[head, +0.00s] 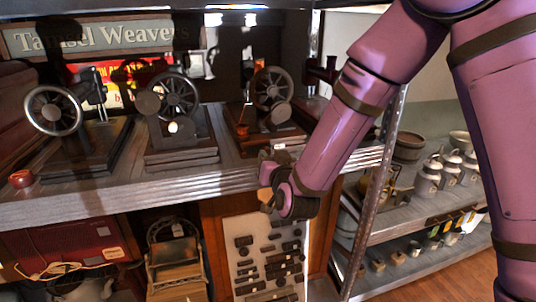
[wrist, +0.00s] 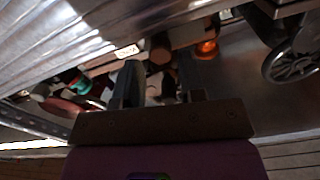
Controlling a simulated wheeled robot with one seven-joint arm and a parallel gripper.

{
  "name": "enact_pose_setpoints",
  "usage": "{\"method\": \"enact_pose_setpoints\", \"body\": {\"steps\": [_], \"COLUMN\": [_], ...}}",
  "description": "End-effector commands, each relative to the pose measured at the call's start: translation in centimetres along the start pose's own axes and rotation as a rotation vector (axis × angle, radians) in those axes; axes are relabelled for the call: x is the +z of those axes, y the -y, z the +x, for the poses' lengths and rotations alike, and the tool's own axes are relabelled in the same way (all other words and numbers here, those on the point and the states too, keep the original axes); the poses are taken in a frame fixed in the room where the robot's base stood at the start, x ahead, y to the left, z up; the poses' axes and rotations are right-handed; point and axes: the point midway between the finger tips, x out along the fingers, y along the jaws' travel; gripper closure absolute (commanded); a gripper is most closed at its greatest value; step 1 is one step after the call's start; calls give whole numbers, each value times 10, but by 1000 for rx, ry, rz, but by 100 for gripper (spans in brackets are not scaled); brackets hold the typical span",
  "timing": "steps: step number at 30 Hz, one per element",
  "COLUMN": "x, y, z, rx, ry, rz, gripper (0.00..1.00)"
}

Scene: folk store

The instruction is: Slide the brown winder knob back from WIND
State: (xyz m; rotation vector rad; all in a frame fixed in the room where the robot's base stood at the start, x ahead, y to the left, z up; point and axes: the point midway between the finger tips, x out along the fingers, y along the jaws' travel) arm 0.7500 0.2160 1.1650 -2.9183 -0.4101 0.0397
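Three dark machines with spoked wheels stand on the shelf in the head view. The right machine (head: 272,92) has a round brownish-grey disc (head: 280,113) and a small white label (head: 280,146) at the front of its base. My gripper (head: 270,178) is at the shelf's front edge, just below that label. In the wrist view my gripper (wrist: 160,60) has its two dark fingers apart. A brown rounded piece (wrist: 160,47), possibly the winder knob, shows beyond the gap between the fingertips, beside the white label (wrist: 126,51). I cannot read the label or tell whether a finger touches the piece.
An orange piece (head: 242,131) sits on the right machine's base. The middle machine (head: 175,110) and left machine (head: 60,120) stand to its left. A metal upright (head: 376,205) and lower shelves with canisters (head: 428,178) are at right. A panel of hardware (head: 265,260) is below.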

Motion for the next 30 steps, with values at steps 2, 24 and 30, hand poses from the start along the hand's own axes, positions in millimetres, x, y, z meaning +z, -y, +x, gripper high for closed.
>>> {"method": "enact_pose_setpoints", "body": {"steps": [2,24,30], "x": [0,0,2], "y": [0,0,12], "z": [11,27,30], "rx": [1,-1,-3], "ry": [0,1,-1], "rz": [1,0,0], "gripper": [63,100,100]}}
